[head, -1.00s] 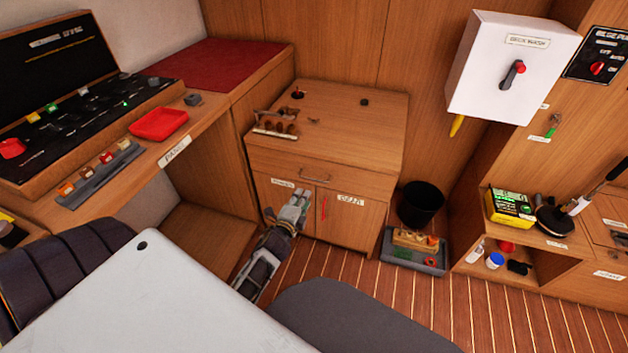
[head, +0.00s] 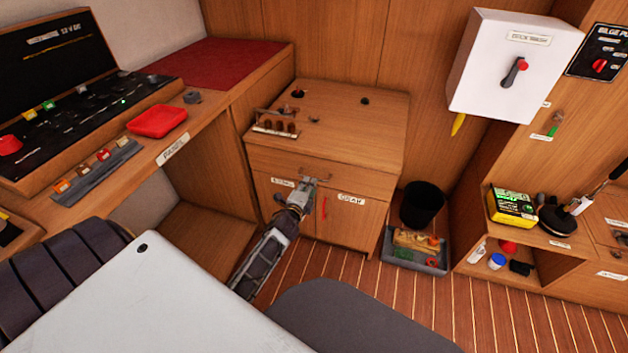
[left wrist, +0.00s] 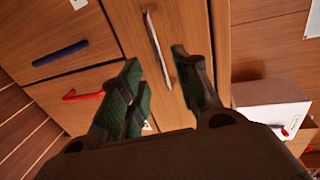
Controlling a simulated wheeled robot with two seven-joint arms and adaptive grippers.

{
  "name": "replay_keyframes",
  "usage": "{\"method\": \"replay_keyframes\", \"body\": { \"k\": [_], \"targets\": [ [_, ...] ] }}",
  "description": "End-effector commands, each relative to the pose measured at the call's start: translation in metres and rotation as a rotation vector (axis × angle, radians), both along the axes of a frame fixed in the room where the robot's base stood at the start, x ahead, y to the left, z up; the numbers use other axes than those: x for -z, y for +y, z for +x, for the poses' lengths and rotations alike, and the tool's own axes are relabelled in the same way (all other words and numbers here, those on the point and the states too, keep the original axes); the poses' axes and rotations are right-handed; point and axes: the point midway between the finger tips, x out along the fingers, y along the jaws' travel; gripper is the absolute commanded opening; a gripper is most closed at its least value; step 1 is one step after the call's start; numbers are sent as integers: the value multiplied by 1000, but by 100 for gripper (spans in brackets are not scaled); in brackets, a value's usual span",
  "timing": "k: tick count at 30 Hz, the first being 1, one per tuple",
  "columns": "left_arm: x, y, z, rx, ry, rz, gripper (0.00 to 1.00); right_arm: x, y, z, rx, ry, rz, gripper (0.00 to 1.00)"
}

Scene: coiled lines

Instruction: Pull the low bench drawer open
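The low bench (head: 350,130) is a wooden cabinet with one wide drawer (head: 365,181) under its top, which looks shut. The drawer's metal bar handle (head: 318,179) is partly covered by my left gripper (head: 308,186) in the head view. In the left wrist view the handle (left wrist: 157,48) runs steeply across the drawer front (left wrist: 190,25). My left gripper (left wrist: 157,65) is open there, its green-padded fingers on either side of the handle's line. I cannot tell whether they touch it. My right gripper is not in view.
Below the drawer are two doors; a red handle (head: 323,208) and a blue handle (left wrist: 60,53) show on them. A rack (head: 276,122) stands on the bench top. A black bin (head: 422,204) and grey tray (head: 415,255) stand to the right. A grey seat (head: 350,315) is in front.

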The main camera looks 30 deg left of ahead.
Motion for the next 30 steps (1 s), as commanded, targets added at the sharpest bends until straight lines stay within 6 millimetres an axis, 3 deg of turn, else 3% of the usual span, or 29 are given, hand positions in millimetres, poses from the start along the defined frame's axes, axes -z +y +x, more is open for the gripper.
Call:
{"method": "replay_keyframes", "body": {
  "k": [18, 30],
  "targets": [
    [11, 12, 50, 1, -2, 0, 32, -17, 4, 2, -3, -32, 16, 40],
    [13, 15, 62, 1, -1, 0, 32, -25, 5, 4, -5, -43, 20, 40]
  ]
}}
